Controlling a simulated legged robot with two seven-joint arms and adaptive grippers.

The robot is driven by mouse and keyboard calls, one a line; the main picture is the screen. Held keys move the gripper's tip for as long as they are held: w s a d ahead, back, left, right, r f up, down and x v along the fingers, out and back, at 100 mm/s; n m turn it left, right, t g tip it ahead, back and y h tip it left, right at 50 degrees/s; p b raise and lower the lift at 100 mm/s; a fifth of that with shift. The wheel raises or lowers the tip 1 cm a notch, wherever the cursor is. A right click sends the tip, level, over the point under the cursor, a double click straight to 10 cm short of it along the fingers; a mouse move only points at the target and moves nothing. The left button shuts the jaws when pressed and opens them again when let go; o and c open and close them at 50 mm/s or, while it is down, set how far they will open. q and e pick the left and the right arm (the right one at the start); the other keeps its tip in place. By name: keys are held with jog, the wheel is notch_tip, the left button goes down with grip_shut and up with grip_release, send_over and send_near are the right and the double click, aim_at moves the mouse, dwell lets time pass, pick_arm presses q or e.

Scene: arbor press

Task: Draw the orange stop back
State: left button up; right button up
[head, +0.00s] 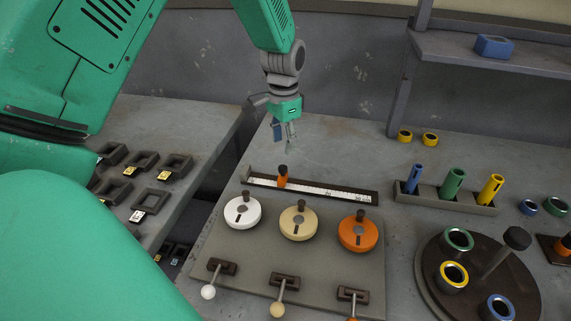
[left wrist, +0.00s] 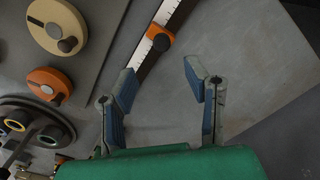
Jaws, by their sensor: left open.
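The orange stop (head: 282,177) with a dark knob sits on a white-scaled rail (head: 330,190) at the back of the grey control panel, near the rail's left end. In the left wrist view the orange stop (left wrist: 155,36) lies just beyond my fingertips, on the rail (left wrist: 170,12). My left gripper (head: 284,146) is above and behind the stop in the head view, pointing down, apart from it. Its two blue-padded fingers (left wrist: 160,82) are spread with nothing between them. My right gripper shows in neither view.
White (head: 242,211), cream (head: 298,223) and orange (head: 358,231) dials with upright knobs stand in front of the rail, with levers before them. A rack of blue, green and yellow cylinders (head: 452,183) and a round turntable (head: 478,277) are at right. The bench behind the rail is clear.

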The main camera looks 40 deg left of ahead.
aim_at(284, 167)
pick_arm(q)
jog(key=f, duration=0.7)
jog(key=shift+a+f, duration=0.3)
jog(key=shift+f, duration=0.1)
jog(key=shift+a+f, duration=0.25)
jog(key=shift+f, duration=0.25)
jog(key=shift+d, duration=0.35)
jog(key=shift+d+r, duration=0.1)
jog(key=shift+d, duration=0.05)
grip_shut()
